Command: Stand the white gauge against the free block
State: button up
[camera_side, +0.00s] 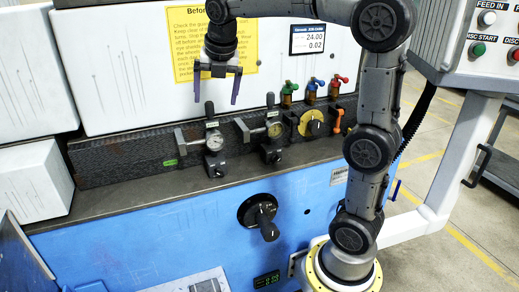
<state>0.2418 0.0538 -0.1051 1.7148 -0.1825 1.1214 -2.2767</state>
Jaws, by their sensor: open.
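My gripper (217,88) hangs open and empty, fingers pointing down, above the white-faced gauge. The white gauge (213,141) stands upright on a small dark base, with a dark stem rising below my fingers; there is a visible gap between them. A grey block (181,139) shows just left of the white gauge; I cannot tell whether they touch. A second gauge with a yellowish face (275,130) stands to the right, with another grey block (242,129) at its left. I cannot tell which block is the free one.
A long dark rail (120,160) runs behind the gauges, with a green tag (170,163) on it. Green, blue and red valves (311,92) and a yellow dial (311,123) stand to the right. The grey ledge (110,200) is clear at the left.

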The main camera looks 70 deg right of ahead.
jog(key=s+a+f+m+y, duration=0.1)
jog(key=s+a+f+m, duration=0.2)
jog(key=s+m, duration=0.4)
jog(key=s+a+f+m+t+y, duration=0.1)
jog(key=s+a+f+m, duration=0.2)
jog(key=s+a+m, duration=0.2)
jog(key=s+a+f+m+t, duration=0.1)
jog(key=s+a+f+m, duration=0.2)
jog(key=s+m, duration=0.6)
jog(key=a+m, duration=0.2)
jog(key=shift+s+f+m+y, duration=0.2)
jog(key=shift+f+m+y, duration=0.15)
jog(key=shift+m+y, duration=0.05)
dwell(0.5)
